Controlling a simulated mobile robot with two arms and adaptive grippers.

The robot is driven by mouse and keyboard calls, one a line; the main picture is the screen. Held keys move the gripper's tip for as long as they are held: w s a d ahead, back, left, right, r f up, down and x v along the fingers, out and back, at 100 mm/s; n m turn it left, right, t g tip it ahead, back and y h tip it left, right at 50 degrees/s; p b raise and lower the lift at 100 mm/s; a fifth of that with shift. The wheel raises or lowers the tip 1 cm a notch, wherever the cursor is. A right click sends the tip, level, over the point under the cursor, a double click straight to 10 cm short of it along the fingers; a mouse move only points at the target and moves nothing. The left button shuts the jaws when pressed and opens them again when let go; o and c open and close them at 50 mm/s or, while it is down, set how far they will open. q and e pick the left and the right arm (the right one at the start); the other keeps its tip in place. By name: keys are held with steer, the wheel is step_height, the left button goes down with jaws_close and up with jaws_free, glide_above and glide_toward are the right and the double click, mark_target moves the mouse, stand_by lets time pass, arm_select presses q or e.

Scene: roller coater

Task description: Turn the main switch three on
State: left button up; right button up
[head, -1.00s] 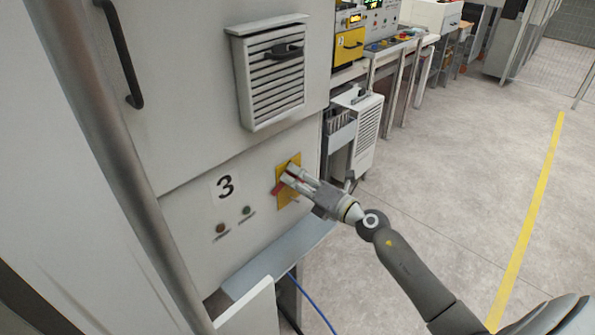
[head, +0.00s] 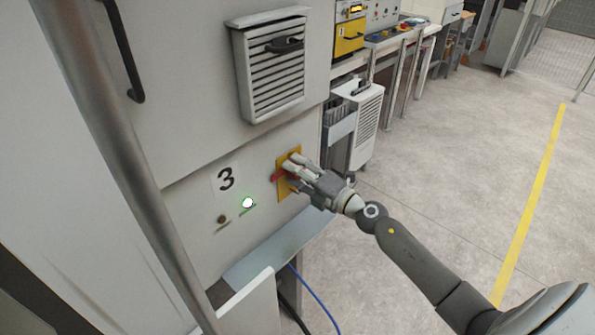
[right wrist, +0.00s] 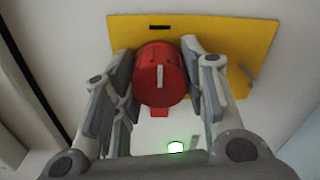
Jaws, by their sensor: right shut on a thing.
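The main switch three is a red rotary knob (right wrist: 160,75) on a yellow plate (head: 287,177). It sits on the white cabinet panel to the right of the black number 3 (head: 226,179). In the head view only a bit of red shows beside my fingers. My right gripper (head: 288,167) is at the plate. In the right wrist view my right gripper (right wrist: 160,85) has a finger on each side of the red knob and is shut on it. A green indicator lamp (head: 247,203) is lit below and left of the plate. My left gripper is not in view.
A dark, unlit lamp (head: 222,219) is left of the green one. A louvred vent box (head: 272,70) sticks out above the switch. A grey ledge (head: 275,250) juts out below. Open floor (head: 450,170) lies to the right.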

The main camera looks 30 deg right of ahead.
steer(key=o, duration=1)
steer(key=v, duration=1.2)
steer(key=shift+d+f, duration=0.1)
steer(key=shift+f, duration=0.05)
